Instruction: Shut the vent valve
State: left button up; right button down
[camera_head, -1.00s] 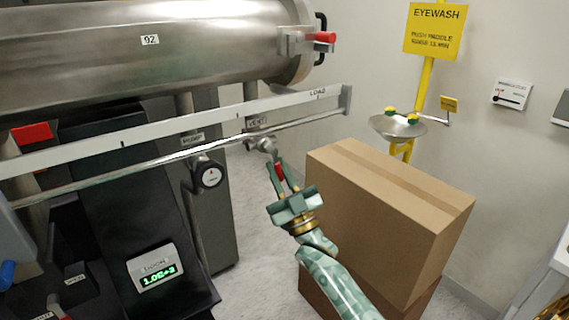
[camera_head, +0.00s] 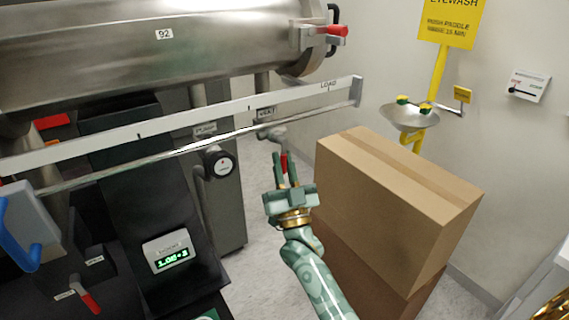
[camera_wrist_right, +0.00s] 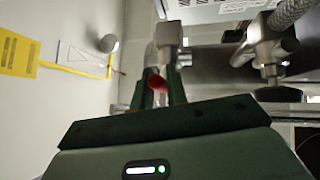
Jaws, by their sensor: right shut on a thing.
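The vent valve (camera_head: 273,132) is a small metal fitting under the VENT label, below the rail in the head view. Its red handle (camera_head: 284,164) hangs down from it, close to vertical. My right gripper (camera_head: 283,157) is shut on this handle, with one green finger on each side. In the right wrist view the red handle (camera_wrist_right: 157,82) shows between the fingers, below the metal valve body (camera_wrist_right: 169,36). The fingers hide part of the handle. My left gripper is not in view.
Cardboard boxes (camera_head: 395,200) stand close to the right of my right arm. The long rail (camera_head: 180,130) runs above both. A gauge display (camera_head: 170,252) glows green lower left.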

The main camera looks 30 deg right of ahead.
jog(key=shift+a+f, duration=0.15)
jog(key=shift+a, duration=0.05)
jog(key=c, duration=1.5)
grip_release()
jog(key=shift+o, duration=0.3)
jog(key=shift+a, duration=0.25)
jog(key=shift+s+d, duration=0.1)
jog(key=shift+d, duration=0.05)
jog(key=b+v, duration=0.2)
jog(key=v, duration=1.4)
